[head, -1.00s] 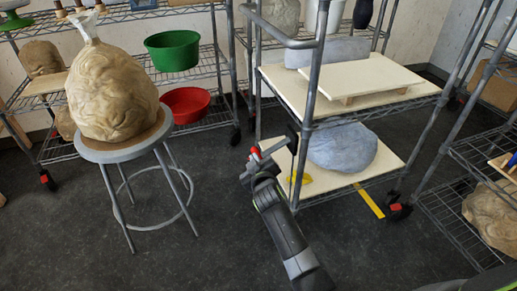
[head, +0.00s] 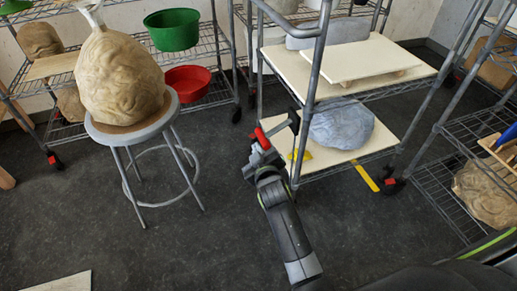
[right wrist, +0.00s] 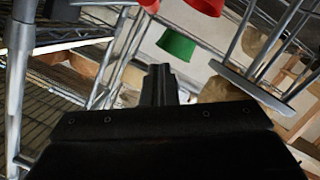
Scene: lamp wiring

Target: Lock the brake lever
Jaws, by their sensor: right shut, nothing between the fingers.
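My right gripper (head: 292,120) is in front of the near left post of the middle wire cart, above the floor. Its fingers (right wrist: 160,84) are closed and empty in the right wrist view. A red piece (head: 262,138) shows beside the gripper; I cannot tell whether it belongs to it. A small red brake lever (head: 391,183) shows at the cart's front right caster, apart from the gripper. The cart's front left caster is hidden behind my right arm. My left gripper is not in view.
The cart holds pale boards (head: 355,62) and a grey wrapped lump (head: 340,124). A stool (head: 134,132) with a wrapped clay lump (head: 120,75) stands left. Another wire rack (head: 440,178) stands right. Dark floor is open between the stool and cart.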

